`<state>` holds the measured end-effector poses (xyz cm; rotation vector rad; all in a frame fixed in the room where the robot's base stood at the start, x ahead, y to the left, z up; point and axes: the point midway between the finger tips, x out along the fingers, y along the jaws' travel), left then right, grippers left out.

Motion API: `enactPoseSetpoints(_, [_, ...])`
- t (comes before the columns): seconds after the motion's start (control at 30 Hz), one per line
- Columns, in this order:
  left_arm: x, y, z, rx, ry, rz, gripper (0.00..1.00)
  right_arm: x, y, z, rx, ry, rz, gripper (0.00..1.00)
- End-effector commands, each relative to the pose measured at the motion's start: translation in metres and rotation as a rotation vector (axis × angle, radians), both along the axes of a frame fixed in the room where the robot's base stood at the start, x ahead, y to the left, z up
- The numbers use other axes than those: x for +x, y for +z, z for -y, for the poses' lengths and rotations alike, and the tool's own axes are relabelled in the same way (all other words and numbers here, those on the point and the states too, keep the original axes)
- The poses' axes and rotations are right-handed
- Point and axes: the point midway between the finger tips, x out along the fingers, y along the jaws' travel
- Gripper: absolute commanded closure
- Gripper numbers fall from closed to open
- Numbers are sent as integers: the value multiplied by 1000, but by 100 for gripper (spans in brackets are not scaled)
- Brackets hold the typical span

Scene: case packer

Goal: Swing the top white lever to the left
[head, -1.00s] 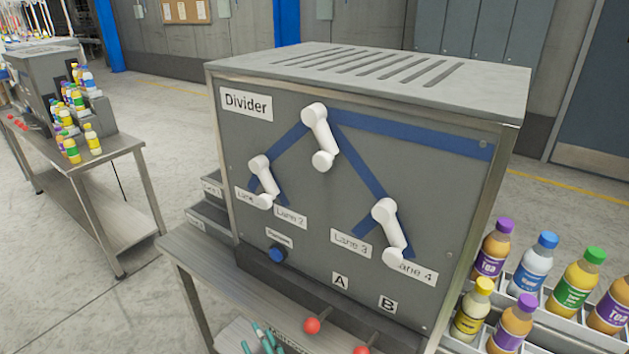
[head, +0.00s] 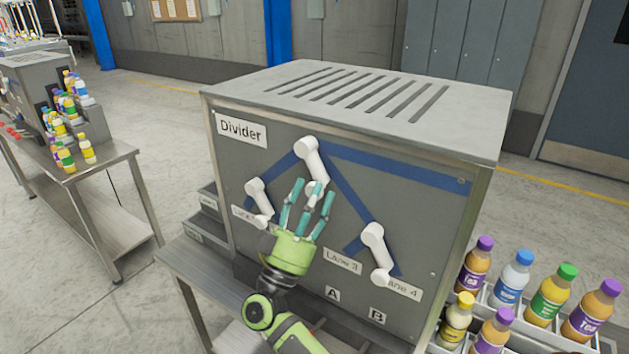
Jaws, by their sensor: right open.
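The top white lever (head: 313,158) is on the upper middle of the grey Divider panel (head: 410,215). It hangs down from its pivot and tilts slightly to the lower right. My right gripper (head: 309,200) is green with teal fingers. It is open and in front of the panel, with its fingers pointing up around the lever's lower end in the picture. The fingers partly hide that end, and I cannot tell whether they touch it. The lower left white lever (head: 257,197) and lower right white lever (head: 376,250) both tilt down to the right. My left gripper is not in view.
The Divider box stands on a metal table (head: 182,268). Bottles (head: 550,295) stand in trays at the right. Another table (head: 105,165) with a similar machine and bottles stands at the far left. My right arm hides the blue knob and red-ended handles below the panel.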

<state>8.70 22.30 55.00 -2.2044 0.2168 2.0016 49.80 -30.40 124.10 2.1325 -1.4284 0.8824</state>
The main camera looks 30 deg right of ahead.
Motion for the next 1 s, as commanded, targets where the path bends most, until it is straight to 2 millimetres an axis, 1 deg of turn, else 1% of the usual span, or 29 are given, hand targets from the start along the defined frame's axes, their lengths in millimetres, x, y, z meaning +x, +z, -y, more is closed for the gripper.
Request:
enactPoseSetpoints(0.03, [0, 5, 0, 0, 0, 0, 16, 1, 6, 3, -2, 1, 0, 44])
enactPoseSetpoints(0.1, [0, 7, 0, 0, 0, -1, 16, 3, 8, 6, -2, 1, 0, 44])
enactPoseSetpoints(0.4, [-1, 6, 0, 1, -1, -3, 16, 4, 8, 7, 0, 1, 0, 44])
enactPoseSetpoints(0.47, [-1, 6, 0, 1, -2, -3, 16, 4, 8, 7, -1, 2, 0, 68])
enactPoseSetpoints(0.5, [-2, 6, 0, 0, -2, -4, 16, 3, 8, 7, 0, 1, 0, 84])
enactPoseSetpoints(0.53, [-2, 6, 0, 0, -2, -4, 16, 3, 8, 7, -1, 2, 0, 96])
enactPoseSetpoints(0.57, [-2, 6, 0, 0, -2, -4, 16, 3, 8, 7, -1, 2, 0, 100])
enactPoseSetpoints(0.83, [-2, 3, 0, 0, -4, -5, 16, 4, 7, 8, 1, 4, 10, 100])
enactPoseSetpoints(1.0, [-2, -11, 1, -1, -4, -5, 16, 6, 3, 13, 19, 3, 53, 100])
